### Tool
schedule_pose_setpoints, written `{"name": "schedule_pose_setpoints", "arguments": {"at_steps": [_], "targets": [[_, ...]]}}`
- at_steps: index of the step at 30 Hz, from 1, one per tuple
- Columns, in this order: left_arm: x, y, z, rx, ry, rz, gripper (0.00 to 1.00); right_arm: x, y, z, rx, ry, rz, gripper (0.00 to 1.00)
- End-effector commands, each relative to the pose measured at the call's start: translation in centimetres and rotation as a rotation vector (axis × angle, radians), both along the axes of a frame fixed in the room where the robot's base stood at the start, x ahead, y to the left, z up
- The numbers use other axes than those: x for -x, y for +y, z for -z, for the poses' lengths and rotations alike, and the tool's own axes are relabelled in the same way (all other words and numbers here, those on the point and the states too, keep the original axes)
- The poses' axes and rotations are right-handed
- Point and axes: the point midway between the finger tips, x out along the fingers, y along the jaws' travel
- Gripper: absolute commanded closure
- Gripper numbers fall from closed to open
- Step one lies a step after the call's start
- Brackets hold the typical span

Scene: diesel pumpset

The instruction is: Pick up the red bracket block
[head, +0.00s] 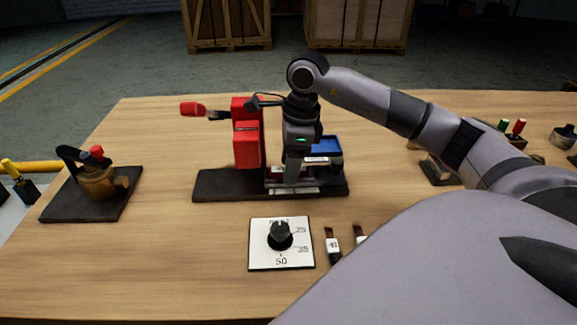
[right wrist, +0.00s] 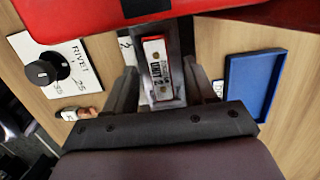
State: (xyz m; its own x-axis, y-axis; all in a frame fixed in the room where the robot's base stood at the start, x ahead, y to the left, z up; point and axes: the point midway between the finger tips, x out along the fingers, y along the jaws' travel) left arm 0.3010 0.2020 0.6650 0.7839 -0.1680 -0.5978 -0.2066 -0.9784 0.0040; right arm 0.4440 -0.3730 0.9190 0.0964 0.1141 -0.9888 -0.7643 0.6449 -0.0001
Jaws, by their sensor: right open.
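A small red block with a white printed label (right wrist: 153,62), which looks like the red bracket block, lies in a grey channel in the right wrist view. In the head view it is mostly hidden behind my gripper. My right gripper (head: 293,178) points down over the dark base of the red press (head: 247,145). In the right wrist view its two open fingers (right wrist: 158,72) stand on either side of the block, with gaps visible. I cannot tell how far above the block the fingertips are. My left gripper is not in view.
The red press frame and its lever (head: 193,109) stand close left of my gripper. A blue tray (head: 326,144) is just right of it. A dial plate (head: 262,258) lies in front. A brass fixture on a dark plate (head: 118,207) is at the left.

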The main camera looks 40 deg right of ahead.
Motion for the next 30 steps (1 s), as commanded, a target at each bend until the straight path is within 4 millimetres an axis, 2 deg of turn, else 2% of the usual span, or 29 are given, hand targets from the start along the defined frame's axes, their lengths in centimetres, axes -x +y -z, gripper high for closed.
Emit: {"name": "schedule_pose_setpoints", "arguments": {"at_steps": [2,7,20,26,30], "targets": [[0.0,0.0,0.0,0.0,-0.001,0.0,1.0,0.0,0.0,0.0,0.0,0.0,0.0,0.45],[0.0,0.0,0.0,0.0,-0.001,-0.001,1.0,0.0,0.0,0.0,0.0,0.0,0.0,1.0],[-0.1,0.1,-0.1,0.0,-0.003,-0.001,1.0,-0.1,0.0,-0.6,0.0,-0.003,-0.001,1.0],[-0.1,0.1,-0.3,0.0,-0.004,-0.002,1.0,-0.1,0.0,-2.9,0.0,-0.006,-0.001,1.0],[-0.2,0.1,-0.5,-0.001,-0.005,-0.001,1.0,-0.1,0.0,-5.9,0.0,-0.008,-0.001,1.0]]}}
